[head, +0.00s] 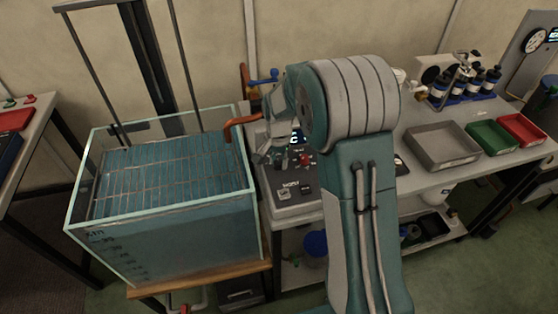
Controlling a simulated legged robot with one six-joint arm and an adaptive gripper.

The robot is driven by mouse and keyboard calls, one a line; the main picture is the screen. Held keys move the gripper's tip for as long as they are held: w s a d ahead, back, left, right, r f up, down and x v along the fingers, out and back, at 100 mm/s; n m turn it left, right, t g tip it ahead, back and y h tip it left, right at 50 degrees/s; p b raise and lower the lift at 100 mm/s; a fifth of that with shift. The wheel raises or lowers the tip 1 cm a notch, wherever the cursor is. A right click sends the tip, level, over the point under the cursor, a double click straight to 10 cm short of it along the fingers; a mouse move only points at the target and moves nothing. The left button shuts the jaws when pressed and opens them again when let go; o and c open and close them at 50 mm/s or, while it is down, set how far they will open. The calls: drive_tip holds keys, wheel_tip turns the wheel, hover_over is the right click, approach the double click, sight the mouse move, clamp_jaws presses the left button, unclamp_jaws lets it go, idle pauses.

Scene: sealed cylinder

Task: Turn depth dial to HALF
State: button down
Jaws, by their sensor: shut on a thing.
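A grey control panel (292,196) stands on the bench just right of the water tank. It carries a small lit display (298,137), a red knob (304,160) and a label with small switches near its front. My gripper (264,158) points down at the left part of the panel, left of the red knob. Its fingers are shut on a small part there, which appears to be the depth dial. The fingers hide the dial, so its pointer and markings cannot be read.
The glass water tank (170,240) with a wire rack stands close on the left. An orange-red pipe (241,121) bends over its rim beside my gripper. Grey (442,147), green (491,137) and red trays (522,129) lie to the right. My arm covers the middle of the bench.

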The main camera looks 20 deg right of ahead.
sight(277, 161)
drive_tip(key=n, duration=0.5)
drive_tip(key=shift+a+f+n, duration=0.1)
drive_tip(key=shift+n, duration=0.2)
drive_tip(key=n, duration=0.5)
drive_tip(key=shift+n, duration=0.3)
drive_tip(key=shift+s, duration=0.1)
drive_tip(key=shift+c, duration=1.9)
unclamp_jaws()
wheel_tip(277, 161, up, 12)
